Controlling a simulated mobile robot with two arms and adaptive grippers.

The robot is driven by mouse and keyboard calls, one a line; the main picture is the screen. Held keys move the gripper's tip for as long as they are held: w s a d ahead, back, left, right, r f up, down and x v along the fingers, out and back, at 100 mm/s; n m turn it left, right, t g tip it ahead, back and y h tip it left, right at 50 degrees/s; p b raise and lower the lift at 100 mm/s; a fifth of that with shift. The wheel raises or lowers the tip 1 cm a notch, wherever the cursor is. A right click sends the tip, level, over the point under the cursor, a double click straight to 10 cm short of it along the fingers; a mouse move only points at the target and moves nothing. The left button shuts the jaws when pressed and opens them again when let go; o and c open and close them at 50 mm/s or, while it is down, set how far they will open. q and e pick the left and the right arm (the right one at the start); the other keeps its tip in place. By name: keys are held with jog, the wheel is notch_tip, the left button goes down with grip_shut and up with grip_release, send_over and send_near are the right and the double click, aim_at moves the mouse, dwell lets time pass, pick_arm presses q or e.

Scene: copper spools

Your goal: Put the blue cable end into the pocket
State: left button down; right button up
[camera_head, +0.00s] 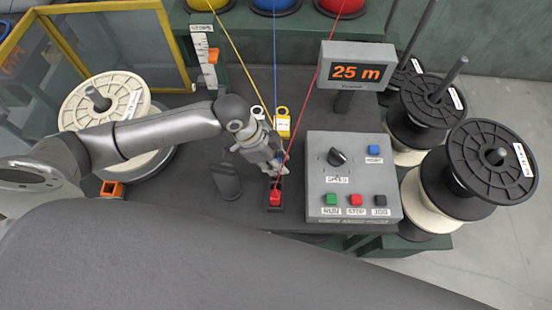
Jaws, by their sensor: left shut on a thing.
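The blue cable (275,60) runs down from the blue spool at the back toward my left gripper (276,168). That gripper is shut, with a small bit of blue (281,158) showing at its fingers, so it holds the blue cable end. The fingers hide most of the end. Just in front of the fingertips, a red block (275,196) sits in a narrow dark holder, with the red cable (302,110) leading toward it. I cannot tell which opening is the pocket. My right gripper is not in view.
A grey control box (353,180) stands close to the right of the gripper. A yellow tag with a ring (283,125) lies behind it, on the yellow cable. A "25 m" display (356,70) is at the back. Black spools (478,168) stand at right, a cream spool (104,100) at left.

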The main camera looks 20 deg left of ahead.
pick_arm(q)
jog(key=shift+f, duration=0.1)
jog(key=shift+f+b, duration=0.3)
jog(key=shift+f, duration=1.35)
jog(key=c, duration=1.1)
grip_release()
jog(key=shift+a+r, duration=0.1)
jog(key=v, duration=1.1)
jog(key=shift+a+r, duration=0.1)
jog(key=shift+r, duration=0.3)
